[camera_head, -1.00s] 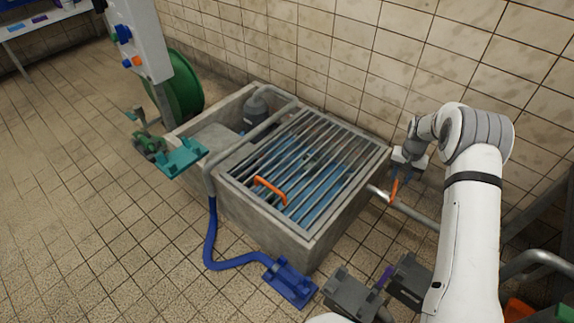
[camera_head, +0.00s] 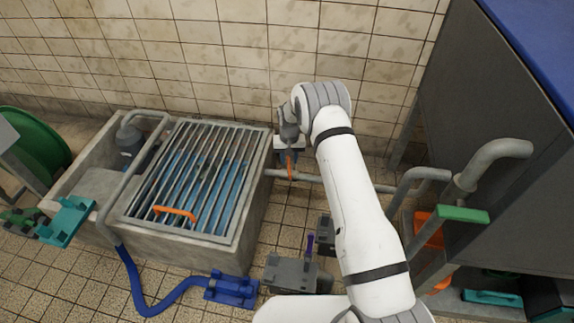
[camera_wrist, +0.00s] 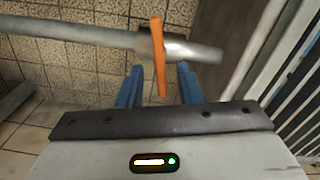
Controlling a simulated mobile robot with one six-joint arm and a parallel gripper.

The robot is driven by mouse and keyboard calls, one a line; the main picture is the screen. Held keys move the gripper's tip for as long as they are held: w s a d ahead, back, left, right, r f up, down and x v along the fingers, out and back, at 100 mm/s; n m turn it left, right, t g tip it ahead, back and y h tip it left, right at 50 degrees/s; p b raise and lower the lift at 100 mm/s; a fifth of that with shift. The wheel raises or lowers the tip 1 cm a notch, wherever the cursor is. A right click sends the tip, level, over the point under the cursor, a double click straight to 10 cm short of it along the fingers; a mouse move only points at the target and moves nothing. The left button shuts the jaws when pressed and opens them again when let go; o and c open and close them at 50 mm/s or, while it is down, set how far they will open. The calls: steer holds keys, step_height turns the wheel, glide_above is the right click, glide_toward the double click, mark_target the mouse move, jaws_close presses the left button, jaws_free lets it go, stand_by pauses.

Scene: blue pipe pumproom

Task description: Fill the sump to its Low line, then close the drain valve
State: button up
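The sump is a concrete basin (camera_head: 190,250) under a barred grate with an orange handle (camera_head: 175,213). Blue water shows between the bars; I cannot make out a level line. A grey pipe (camera_head: 345,183) leaves the basin's right side and carries an orange valve lever (camera_head: 291,166). In the wrist view the lever (camera_wrist: 158,55) stands across the pipe (camera_wrist: 70,33). My gripper (camera_head: 289,152) is at the lever. Its blue fingers (camera_wrist: 158,88) are apart, with the lever's near end between them and a gap on each side.
A grey pipe with a green handle (camera_head: 462,214) stands at right beside a dark cabinet (camera_head: 480,110). A blue hose (camera_head: 150,300) runs to a blue block (camera_head: 231,290) on the floor. Grey blocks (camera_head: 290,274) lie in front of my arm. The tiled wall is close behind.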

mark_target(289, 165)
step_height(289, 165, down, 3)
steer(key=shift+f+b, duration=0.1)
steer(key=shift+b, duration=0.25)
steer(key=shift+c, duration=0.3)
jaws_close()
